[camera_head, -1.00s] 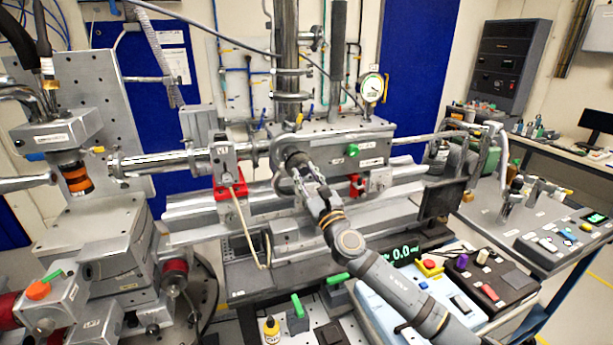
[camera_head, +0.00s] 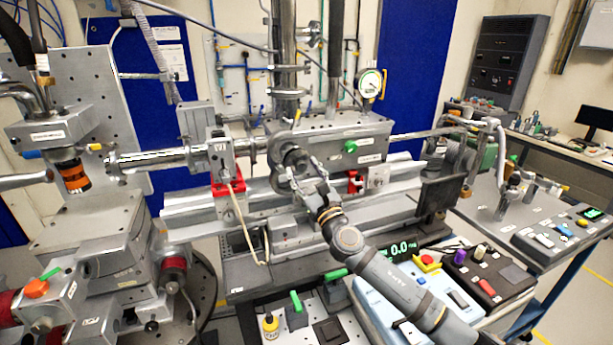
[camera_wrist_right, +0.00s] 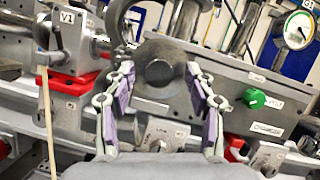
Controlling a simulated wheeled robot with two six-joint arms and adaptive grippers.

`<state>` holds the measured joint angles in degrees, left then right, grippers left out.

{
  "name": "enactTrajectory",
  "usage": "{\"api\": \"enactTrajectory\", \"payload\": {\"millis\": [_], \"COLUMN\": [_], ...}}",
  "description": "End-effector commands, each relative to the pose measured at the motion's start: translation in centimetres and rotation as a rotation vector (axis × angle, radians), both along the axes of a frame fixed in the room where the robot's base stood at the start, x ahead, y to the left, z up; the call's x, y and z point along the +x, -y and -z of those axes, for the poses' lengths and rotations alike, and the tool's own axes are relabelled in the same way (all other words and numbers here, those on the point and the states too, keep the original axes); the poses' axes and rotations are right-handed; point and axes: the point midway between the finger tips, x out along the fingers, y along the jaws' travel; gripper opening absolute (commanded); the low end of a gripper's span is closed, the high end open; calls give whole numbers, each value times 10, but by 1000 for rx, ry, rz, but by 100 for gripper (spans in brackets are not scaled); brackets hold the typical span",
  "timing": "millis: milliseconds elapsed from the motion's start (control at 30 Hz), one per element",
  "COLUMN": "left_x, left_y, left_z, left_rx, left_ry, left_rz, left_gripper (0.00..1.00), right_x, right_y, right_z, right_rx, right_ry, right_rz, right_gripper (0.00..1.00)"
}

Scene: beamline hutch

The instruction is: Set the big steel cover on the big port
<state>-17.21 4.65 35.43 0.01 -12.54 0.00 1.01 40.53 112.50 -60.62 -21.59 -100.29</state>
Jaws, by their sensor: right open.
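The big steel cover (camera_head: 293,160) is a round grey disc with a knob in its middle. It sits against the front of the steel chamber (camera_head: 335,135), where the big port is; the port opening itself is hidden behind it. In the right wrist view the cover (camera_wrist_right: 160,72) faces me, its knob between my fingers but apart from them. My right gripper (camera_head: 308,174) is open and empty, just in front of and below the cover; it also shows in the right wrist view (camera_wrist_right: 160,98). My left gripper is not in view.
A valve tube with a red clamp (camera_head: 228,203) stands left of the port. A green knob (camera_head: 351,148) and a dial gauge (camera_head: 371,84) are on the chamber's right. A rail (camera_head: 190,215) runs below. A bench with control boxes (camera_head: 480,272) is at front right.

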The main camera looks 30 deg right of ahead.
Motion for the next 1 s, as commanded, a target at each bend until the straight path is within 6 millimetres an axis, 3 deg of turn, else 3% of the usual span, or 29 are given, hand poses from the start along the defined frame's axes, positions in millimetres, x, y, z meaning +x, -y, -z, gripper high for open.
{"api": "enactTrajectory", "payload": {"millis": [167, 500, 733, 1000], "left_x": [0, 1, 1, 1], "left_y": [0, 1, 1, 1], "left_z": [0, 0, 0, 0], "left_rx": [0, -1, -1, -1], "left_ry": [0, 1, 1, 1], "left_rz": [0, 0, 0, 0], "left_gripper": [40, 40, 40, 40], "right_x": [-19, -85, -103, -110], "right_y": [-2, -14, -13, -15], "right_z": [9, 35, 42, 44], "right_rx": [-8, -9, -8, 0], "right_ry": [-7, -7, -4, 1], "right_rz": [1, -10, 0, -2], "right_gripper": [55, 55, 55, 55]}}
